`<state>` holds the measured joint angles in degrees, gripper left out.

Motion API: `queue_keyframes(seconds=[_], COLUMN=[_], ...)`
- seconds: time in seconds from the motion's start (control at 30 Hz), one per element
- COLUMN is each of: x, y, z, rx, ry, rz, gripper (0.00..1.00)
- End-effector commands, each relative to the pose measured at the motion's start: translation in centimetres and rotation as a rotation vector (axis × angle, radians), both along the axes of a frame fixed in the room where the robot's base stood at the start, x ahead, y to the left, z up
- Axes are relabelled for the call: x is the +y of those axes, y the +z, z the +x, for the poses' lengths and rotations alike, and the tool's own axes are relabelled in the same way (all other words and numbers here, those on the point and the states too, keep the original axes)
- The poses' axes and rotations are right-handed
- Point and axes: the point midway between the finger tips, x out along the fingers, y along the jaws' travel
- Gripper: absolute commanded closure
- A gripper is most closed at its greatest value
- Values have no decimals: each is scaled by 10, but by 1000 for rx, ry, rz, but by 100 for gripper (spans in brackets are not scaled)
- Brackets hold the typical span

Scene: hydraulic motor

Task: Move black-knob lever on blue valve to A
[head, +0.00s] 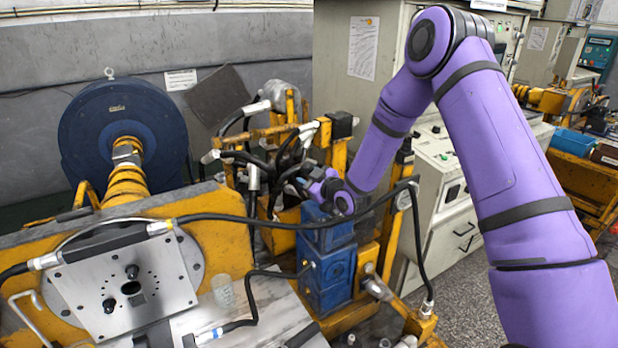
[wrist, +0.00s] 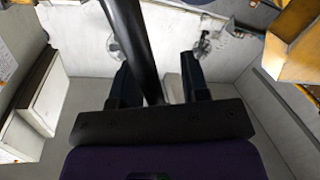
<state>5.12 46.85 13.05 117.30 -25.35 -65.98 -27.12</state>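The blue valve (head: 327,262) is a stack of blue blocks standing upright near the middle of the head view. My gripper (head: 297,184) is just above its top, reaching in from the right. In the wrist view my gripper (wrist: 156,66) has its two dark fingers apart. A dark rod (wrist: 133,40) runs from the top edge down between them, closer to the left finger. I cannot tell whether this rod is the lever or a hose, or whether a finger touches it. The black knob and the A marking cannot be made out in either view.
A black hose (head: 235,218) crosses in front of the valve below my gripper. Several hoses and fittings crowd a yellow frame (head: 322,133) behind it. A metal plate (head: 125,282) lies at the left. A control cabinet (head: 447,185) stands at the right.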

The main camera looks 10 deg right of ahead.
Motion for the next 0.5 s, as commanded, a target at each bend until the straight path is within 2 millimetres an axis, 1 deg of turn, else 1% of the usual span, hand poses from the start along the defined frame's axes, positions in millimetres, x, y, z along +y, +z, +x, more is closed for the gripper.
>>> queue_keyframes(seconds=[0.3,0.37,0.5], x=[-2,-5,-14], y=[1,1,4], z=[-2,-6,-24], rx=[-2,-1,-1], ry=[-2,-3,-3], rz=[2,1,1], gripper=[59,59,59])
